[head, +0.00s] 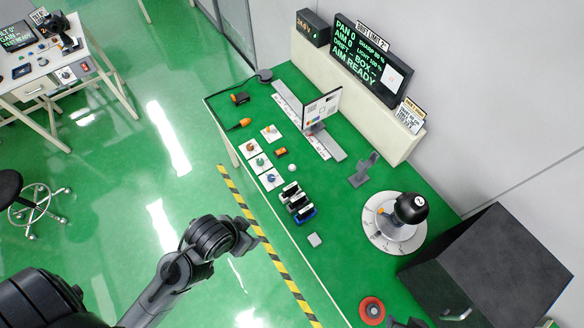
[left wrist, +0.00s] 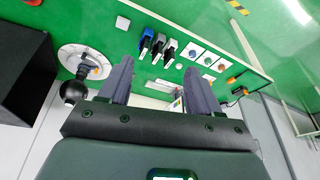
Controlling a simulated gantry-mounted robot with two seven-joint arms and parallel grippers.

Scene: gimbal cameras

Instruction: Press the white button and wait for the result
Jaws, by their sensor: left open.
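Two small white things on the green table could be the white button, and I cannot tell which: a round white piece (head: 292,167) near the plates with knobs, and a flat pale square (head: 315,240) near the front edge. The square also shows in the left wrist view (left wrist: 94,72). My left arm comes in from the lower left in the head view, its end beside the table's front edge. My left gripper (left wrist: 158,70) is open and empty, its fingers apart over the table in the wrist view.
A black ball-shaped camera (head: 410,207) stands on a white dial. A black box (head: 490,270) is at right. Several blocks (head: 297,203) and white knob plates (head: 271,179) line the front. A display (head: 368,62) reads "AIM READY". A red disc (head: 372,310) lies at the near end.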

